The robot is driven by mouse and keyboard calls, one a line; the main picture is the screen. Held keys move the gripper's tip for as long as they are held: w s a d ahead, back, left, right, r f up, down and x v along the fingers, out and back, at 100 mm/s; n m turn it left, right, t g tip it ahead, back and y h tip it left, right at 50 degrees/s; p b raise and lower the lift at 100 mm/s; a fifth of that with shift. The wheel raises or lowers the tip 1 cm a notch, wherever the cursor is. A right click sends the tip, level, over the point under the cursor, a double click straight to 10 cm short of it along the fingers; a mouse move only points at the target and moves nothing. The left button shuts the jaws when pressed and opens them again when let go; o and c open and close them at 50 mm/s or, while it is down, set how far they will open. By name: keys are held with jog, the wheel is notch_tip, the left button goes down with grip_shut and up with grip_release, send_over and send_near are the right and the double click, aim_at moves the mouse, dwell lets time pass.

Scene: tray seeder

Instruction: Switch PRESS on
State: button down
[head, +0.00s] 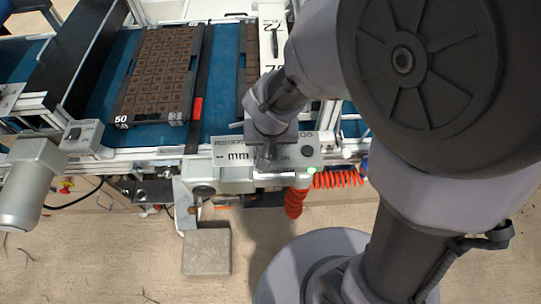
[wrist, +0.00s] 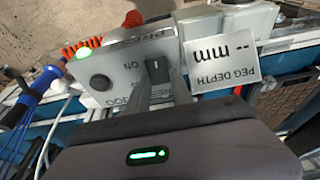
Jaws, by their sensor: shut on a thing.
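The PRESS switch is a black knob (wrist: 157,71) on a grey control box (wrist: 125,55), with the word ON printed to its left in the wrist view. The labels appear upside down there. My gripper (wrist: 160,88) is shut on the knob, one finger on each side of it. The knob's bar stands roughly upright in the wrist view, not turned toward ON. In the head view my gripper (head: 268,160) comes down over the control box (head: 295,143) and hides the knob.
A PEG DEPTH display (wrist: 220,64) reading "-- mm" sits beside the switch. The box also bears a lit green lamp (wrist: 84,53) and a round black button (wrist: 100,82). An orange coiled hose (head: 337,179) hangs beside it. A brown cell tray (head: 160,75) lies on the blue belt.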

jog(key=f+t+b, duration=0.1)
jog(key=b, duration=0.3)
jog(key=shift+s+f, duration=0.1)
jog(key=shift+s, duration=0.05)
jog(key=shift+s+r+b, duration=0.15)
jog(key=shift+r+b, duration=0.15)
jog(key=shift+b, duration=0.6)
jog(key=shift+r+t, duration=0.25)
jog(key=shift+t, duration=0.05)
jog(key=c, duration=1.1)
grip_release()
jog(key=p+v, duration=0.8)
jog(key=v, duration=0.9)
jog(key=shift+r, duration=0.25)
